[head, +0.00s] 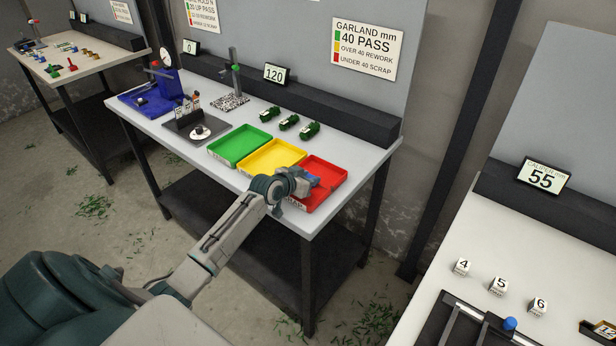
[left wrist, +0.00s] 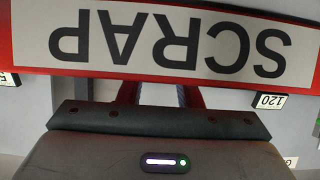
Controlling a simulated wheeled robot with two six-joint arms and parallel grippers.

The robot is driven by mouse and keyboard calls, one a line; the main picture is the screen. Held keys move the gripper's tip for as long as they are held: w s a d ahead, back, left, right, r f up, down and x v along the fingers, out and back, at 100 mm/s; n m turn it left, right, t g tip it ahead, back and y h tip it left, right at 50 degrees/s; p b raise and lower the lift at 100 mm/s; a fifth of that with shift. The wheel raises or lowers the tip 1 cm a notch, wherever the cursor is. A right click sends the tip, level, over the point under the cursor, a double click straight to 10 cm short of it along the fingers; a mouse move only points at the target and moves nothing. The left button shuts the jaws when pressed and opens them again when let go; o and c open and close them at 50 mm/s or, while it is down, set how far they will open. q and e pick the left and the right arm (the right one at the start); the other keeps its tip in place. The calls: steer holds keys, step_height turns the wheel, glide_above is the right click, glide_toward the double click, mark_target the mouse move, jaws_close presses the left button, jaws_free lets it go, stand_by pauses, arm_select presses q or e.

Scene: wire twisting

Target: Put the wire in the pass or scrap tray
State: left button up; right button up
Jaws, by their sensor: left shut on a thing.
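My left gripper (head: 311,181) is over the red tray (head: 335,172), low at its near left part. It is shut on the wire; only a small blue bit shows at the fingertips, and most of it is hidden. The red tray's SCRAP label (left wrist: 170,42) fills the top of the left wrist view, upside down. The green tray (head: 239,146) and the yellow tray (head: 272,157) stand in a row left of the red one. The wall sign (head: 364,47) reads 40 PASS, over 40 rework, under 40 scrap. My right gripper is not in view.
Several green bundles (head: 289,122) lie behind the trays. A dark fixture (head: 197,132), a blue gauge stand (head: 165,80) and a post on a speckled base (head: 231,100) stand to the left. A display reads 120 (head: 275,74). Another bench (head: 560,235) is at right.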

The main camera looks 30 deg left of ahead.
arm_select(q)
steer(key=shift+f, duration=0.1)
steer(key=o, duration=1)
steer(key=shift+s, duration=0.2)
steer(key=b+v, duration=0.1)
steer(key=v, duration=0.9)
steer(key=shift+s+a+b, duration=0.15)
steer(key=shift+b, duration=0.2)
steer(key=shift+s+r, duration=0.55)
